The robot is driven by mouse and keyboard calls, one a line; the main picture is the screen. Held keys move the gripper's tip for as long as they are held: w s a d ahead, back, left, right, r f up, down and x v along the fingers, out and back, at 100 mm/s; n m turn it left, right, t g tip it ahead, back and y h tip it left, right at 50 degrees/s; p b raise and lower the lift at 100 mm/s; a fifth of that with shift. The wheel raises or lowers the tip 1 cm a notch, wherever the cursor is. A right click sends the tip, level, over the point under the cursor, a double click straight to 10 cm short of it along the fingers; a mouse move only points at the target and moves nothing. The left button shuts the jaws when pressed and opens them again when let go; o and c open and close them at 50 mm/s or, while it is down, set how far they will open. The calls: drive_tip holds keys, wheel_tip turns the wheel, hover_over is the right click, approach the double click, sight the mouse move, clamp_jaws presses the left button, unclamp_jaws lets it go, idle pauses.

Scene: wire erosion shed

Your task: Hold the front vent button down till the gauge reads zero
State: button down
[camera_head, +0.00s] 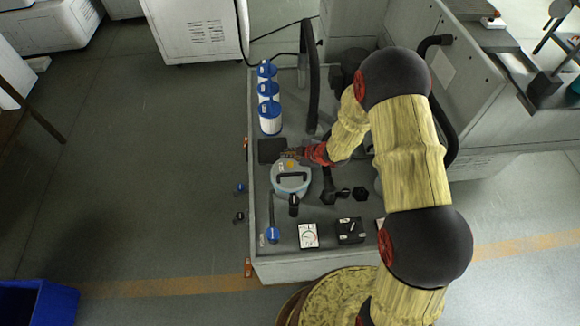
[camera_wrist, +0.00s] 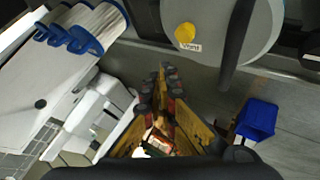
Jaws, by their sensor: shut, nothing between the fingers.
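A round lidded vessel (camera_head: 291,185) with a blue-grey lid and dark handle stands on the grey bench. A yellow button (camera_head: 290,164) is on its lid; in the wrist view it is the yellow button (camera_wrist: 185,33) above a label reading "Vent". My gripper (camera_head: 286,154) is shut and empty, just beyond the button in the head view. In the wrist view my fingertips (camera_wrist: 167,68) are apart from the button in the picture; their height over the lid is unclear. A white dial gauge (camera_head: 308,235) is at the bench's front; its reading is too small to tell.
Several blue-and-white canisters (camera_head: 269,118) stand at the back left of the bench. A black pad (camera_head: 271,150) lies beside the vessel. A black box (camera_head: 350,230) is right of the gauge. A blue bin (camera_head: 38,303) is on the floor.

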sight(289, 165)
drive_tip(key=shift+f+b, duration=1)
drive_tip(key=shift+f, duration=0.8)
drive_tip(key=shift+f, duration=0.15)
drive_tip(key=shift+f+b, duration=0.25)
drive_tip(key=shift+b, duration=0.1)
drive_tip(key=shift+f+b, duration=0.4)
drive_tip(key=shift+f, duration=0.15)
idle(2.5)
idle(0.4)
drive_tip(key=shift+r+p, duration=0.75)
drive_tip(key=shift+r, duration=0.2)
drive_tip(key=shift+r+p, duration=1.95)
drive_tip(key=shift+r, duration=0.6)
